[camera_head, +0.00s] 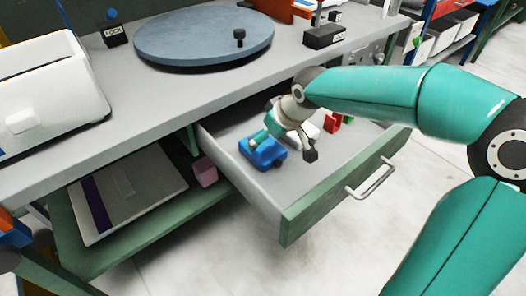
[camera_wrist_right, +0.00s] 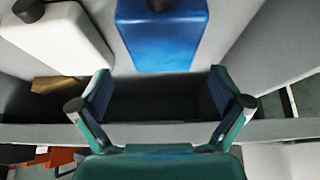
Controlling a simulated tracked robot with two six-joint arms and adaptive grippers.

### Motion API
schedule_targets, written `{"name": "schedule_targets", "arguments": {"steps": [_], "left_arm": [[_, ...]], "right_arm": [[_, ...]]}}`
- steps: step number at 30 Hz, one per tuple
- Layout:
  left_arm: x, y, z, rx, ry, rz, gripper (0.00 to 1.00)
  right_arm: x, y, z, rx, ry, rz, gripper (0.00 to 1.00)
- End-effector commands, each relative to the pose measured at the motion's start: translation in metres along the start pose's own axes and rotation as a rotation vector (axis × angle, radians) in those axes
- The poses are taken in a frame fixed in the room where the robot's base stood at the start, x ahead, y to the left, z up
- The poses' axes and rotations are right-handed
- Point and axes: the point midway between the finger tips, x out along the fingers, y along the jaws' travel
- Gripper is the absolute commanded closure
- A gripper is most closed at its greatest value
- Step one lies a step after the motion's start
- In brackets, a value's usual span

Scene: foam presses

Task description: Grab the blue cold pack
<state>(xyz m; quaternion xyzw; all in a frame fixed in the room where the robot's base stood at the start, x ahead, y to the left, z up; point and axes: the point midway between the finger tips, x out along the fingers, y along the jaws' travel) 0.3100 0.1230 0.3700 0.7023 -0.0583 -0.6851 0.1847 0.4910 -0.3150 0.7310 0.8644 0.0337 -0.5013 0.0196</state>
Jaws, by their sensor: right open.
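The blue cold pack (camera_head: 262,152) lies in the open drawer (camera_head: 325,190), near its left wall. It also shows at the top of the right wrist view (camera_wrist_right: 162,38), with a dark round cap. My right gripper (camera_head: 286,148) is down in the drawer, close beside the blue pack. In the right wrist view my right gripper (camera_wrist_right: 160,88) is open, with nothing between its fingers, and the pack lies beyond the fingertips. Whether a finger touches the pack cannot be told. My left gripper is not in view.
A white capped pack (camera_wrist_right: 62,38) lies beside the blue one. A red object (camera_head: 332,123) is farther right in the drawer. The drawer front with its handle (camera_head: 371,180) stands in front. The bench (camera_head: 130,100) carrying a round blue-grey plate (camera_head: 200,38) is above and behind.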

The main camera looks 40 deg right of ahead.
Motion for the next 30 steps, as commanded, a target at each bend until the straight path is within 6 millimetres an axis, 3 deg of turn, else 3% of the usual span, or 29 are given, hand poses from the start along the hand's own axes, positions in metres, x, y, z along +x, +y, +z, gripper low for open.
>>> {"name": "schedule_targets", "arguments": {"steps": [5,15,30], "left_arm": [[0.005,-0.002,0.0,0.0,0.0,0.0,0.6],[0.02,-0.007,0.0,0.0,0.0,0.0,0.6],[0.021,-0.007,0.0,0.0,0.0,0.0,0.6]], "right_arm": [[0.011,-0.001,0.003,0.0,-0.001,0.0,0.0],[0.052,-0.003,0.007,0.0,-0.001,0.0,0.0],[0.054,-0.002,0.007,0.001,0.0,0.001,0.0]]}}
